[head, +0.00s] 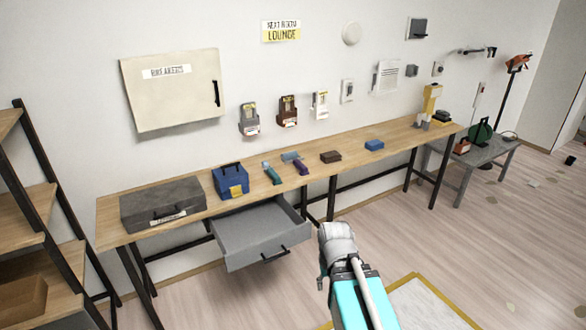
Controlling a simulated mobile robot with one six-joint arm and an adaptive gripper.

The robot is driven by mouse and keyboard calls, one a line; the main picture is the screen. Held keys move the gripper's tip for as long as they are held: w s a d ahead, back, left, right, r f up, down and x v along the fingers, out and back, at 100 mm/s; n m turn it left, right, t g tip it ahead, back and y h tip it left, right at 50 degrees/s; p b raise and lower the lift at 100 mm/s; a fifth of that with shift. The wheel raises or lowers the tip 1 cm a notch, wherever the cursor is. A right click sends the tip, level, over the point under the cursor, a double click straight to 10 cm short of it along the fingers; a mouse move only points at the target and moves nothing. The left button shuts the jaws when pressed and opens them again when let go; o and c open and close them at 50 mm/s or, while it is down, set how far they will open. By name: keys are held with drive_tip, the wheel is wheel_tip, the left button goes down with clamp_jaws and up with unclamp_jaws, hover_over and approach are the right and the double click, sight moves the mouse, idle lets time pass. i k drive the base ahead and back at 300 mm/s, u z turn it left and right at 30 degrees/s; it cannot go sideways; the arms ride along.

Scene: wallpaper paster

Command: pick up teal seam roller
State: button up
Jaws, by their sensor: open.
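A small teal tool (271,173), which looks like the seam roller, lies on the long wooden workbench (120,226), near the middle, just right of the blue box. It is small here and its roller end cannot be made out. A purple tool (301,168) lies to its right and a grey-blue item (291,156) lies behind it. My arm, teal with a grey joint, rises from the bottom of the head view, in front of the bench and well apart from the tool. I cannot make out my gripper's fingers.
A grey drawer (262,233) stands open below the bench front, near the teal tool. A grey case (162,204) and a blue box (231,180) stand to the left. A brown block (331,157) and a blue block (374,145) lie to the right. A shelf (35,240) stands far left.

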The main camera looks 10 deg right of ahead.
sight(277, 179)
drive_tip(key=u, duration=0.05)
drive_tip(key=i, duration=1.5)
drive_tip(key=u, duration=0.7)
